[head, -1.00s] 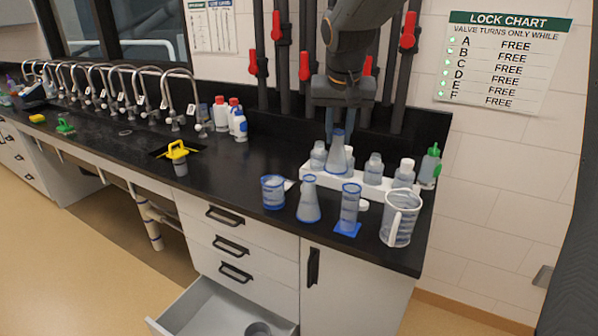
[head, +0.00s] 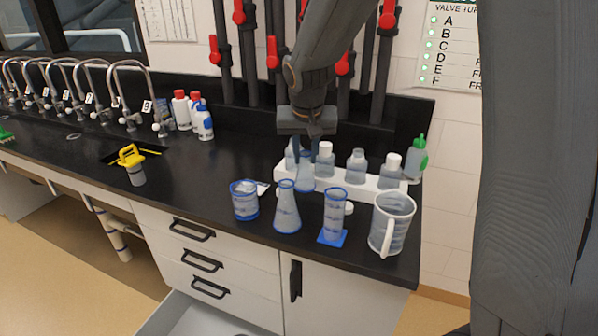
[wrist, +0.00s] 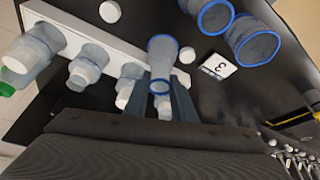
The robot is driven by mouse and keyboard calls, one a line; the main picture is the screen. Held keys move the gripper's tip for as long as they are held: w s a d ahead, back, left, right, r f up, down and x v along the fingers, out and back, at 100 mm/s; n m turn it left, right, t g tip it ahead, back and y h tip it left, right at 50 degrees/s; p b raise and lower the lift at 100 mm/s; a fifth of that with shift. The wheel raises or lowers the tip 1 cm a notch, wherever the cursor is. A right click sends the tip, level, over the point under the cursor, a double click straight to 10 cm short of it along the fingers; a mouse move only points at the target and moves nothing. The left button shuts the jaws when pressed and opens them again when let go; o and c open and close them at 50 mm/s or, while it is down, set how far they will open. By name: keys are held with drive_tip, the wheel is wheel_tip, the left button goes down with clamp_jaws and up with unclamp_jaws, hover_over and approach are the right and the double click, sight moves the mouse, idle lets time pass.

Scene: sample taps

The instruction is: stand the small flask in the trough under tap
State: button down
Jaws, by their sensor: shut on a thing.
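The small flask (head: 305,176), clear with blue trim, is upright at the front of the white rack. My gripper (head: 307,152) is shut on its neck from above. In the wrist view, the flask (wrist: 163,62) shows between my fingers (wrist: 162,98), with its blue rim facing the camera. I cannot tell whether its base touches the counter. The trough (head: 152,151) is a dark recess with yellow marks, at left below the row of curved taps (head: 130,95). The nearest tap carries a tag that reads 9.
A blue-rimmed beaker (head: 244,203), a larger conical flask (head: 287,210), a cylinder (head: 334,215) and a jug (head: 391,226) line the front edge. A white rack (head: 361,192) holds bottles. A yellow-handled item (head: 131,160) stands by the trough. Counter between beaker and trough is clear.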

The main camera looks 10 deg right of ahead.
sight(305, 165)
drive_tip(key=shift+f+p, duration=0.4)
drive_tip(key=shift+f, duration=2.25)
drive_tip(key=shift+f, duration=0.15)
drive_tip(key=c, duration=1.5)
unclamp_jaws()
drive_tip(key=shift+o, duration=0.2)
